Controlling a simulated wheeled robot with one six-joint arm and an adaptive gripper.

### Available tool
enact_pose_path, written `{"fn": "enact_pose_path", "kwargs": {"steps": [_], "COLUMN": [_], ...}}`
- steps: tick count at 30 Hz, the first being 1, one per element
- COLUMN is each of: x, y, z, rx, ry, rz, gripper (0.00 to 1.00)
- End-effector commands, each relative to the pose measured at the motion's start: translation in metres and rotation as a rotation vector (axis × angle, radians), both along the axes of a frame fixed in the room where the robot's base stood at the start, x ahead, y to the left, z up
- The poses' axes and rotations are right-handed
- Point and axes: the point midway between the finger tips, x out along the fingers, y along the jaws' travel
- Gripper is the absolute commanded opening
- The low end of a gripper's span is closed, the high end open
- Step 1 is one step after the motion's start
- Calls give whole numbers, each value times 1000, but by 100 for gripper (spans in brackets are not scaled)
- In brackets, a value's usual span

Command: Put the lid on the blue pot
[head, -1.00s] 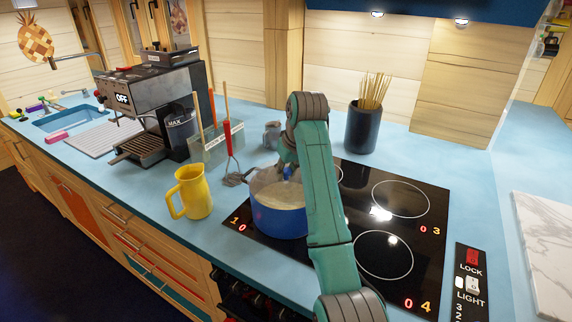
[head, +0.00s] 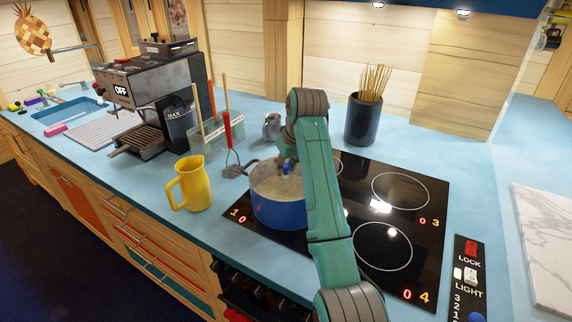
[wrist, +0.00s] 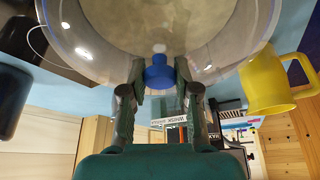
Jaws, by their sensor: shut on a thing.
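The blue pot (head: 278,211) stands on the front left ring of the black cooktop. The clear glass lid (wrist: 92,58) has a blue knob (wrist: 159,74). My gripper (wrist: 158,90) is shut on this knob; the fingers sit on either side of it. In the head view my gripper (head: 288,167) is over the pot's opening, partly hidden by my green arm. The lid is hard to make out there; it is at the pot's top, and I cannot tell whether it touches the rim.
A yellow jug (head: 194,186) stands left of the pot. Behind are a whisk (head: 231,145), a utensil box (head: 212,142), a grey pitcher (head: 271,127) and a dark holder with sticks (head: 363,122). The cooktop (head: 430,258) is clear to the right.

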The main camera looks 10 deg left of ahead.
Motion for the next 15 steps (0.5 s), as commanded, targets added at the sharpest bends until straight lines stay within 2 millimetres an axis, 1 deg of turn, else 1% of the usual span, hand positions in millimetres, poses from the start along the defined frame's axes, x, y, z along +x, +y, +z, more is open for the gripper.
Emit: {"fn": "enact_pose_path", "kwargs": {"steps": [5,6,8,9,10,15], "x": [0,0,0,0,0,0], "y": [0,0,0,0,0,0], "z": [1,1,1,1,1,0], "rx": [1,1,1,1,1,1], "ry": [-2,-2,-2,-2,-2,-1], "rz": [0,0,0,0,0,0], "gripper": [0,33,48,58,60,60]}}
